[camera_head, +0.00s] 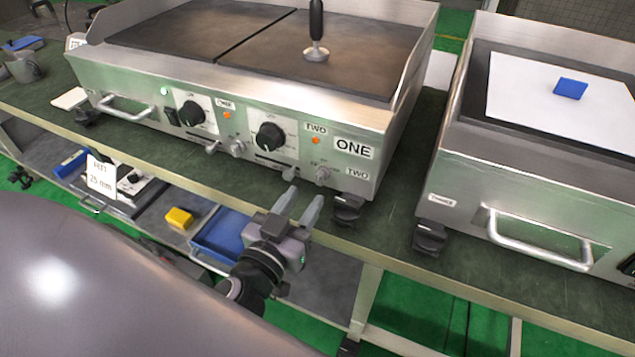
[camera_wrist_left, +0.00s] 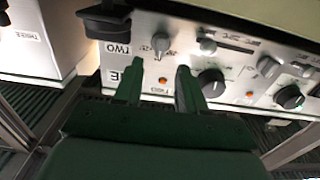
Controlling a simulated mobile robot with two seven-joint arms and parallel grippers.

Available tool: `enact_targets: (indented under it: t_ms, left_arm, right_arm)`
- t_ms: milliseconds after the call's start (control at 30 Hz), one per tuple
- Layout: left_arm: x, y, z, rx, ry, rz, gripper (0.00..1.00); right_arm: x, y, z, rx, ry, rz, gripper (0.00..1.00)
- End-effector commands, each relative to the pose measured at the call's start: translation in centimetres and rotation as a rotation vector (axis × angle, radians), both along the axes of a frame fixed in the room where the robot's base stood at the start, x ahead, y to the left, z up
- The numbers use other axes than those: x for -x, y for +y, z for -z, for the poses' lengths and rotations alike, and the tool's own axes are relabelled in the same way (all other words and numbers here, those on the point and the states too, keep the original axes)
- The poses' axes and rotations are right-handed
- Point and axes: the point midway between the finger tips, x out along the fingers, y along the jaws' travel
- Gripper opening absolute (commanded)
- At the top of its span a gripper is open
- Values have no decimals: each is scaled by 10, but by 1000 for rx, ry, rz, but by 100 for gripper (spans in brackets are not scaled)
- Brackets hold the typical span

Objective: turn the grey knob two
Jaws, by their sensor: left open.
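The grey knob two (camera_head: 322,173) is a small metal knob low on the right of the griddle's front panel, beside a TWO label (camera_head: 357,174). In the left wrist view, which shows the panel upside down, the knob (camera_wrist_left: 160,43) lies beyond the gap between my fingertips. My left gripper (camera_head: 299,204) is open and empty, in front of and below the panel. Its two fingers (camera_wrist_left: 158,68) point at the panel, apart from the knob. My right gripper is not in view.
A black knob (camera_head: 270,136) and another small grey knob (camera_head: 237,148) are on the same panel. The griddle (camera_head: 340,148) stands on a dark green bench with black feet. A second appliance (camera_head: 470,185) with a bar handle (camera_head: 540,248) stands to the right. A blue tray (camera_head: 222,232) is on the lower shelf.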

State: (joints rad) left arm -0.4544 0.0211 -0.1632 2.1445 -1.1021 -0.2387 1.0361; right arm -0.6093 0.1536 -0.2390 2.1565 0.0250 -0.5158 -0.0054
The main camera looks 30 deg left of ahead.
Motion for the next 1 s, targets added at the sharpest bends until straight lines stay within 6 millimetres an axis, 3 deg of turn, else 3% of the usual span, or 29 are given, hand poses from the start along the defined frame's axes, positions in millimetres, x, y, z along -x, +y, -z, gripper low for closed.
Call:
enact_targets:
  t_ms: [400,833,867,967,1000]
  left_arm:
    - [-46,3,-1,-1,0,1,40]
    - [-53,3,0,0,2,0,40]
    - [-53,3,0,0,2,0,34]
    - [-53,3,0,0,2,0,1]
    - [-53,3,0,0,2,0,0]
  right_arm:
    - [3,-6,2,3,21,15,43]
    - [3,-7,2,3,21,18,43]
    - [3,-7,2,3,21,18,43]
    - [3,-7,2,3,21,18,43]
    - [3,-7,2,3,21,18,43]
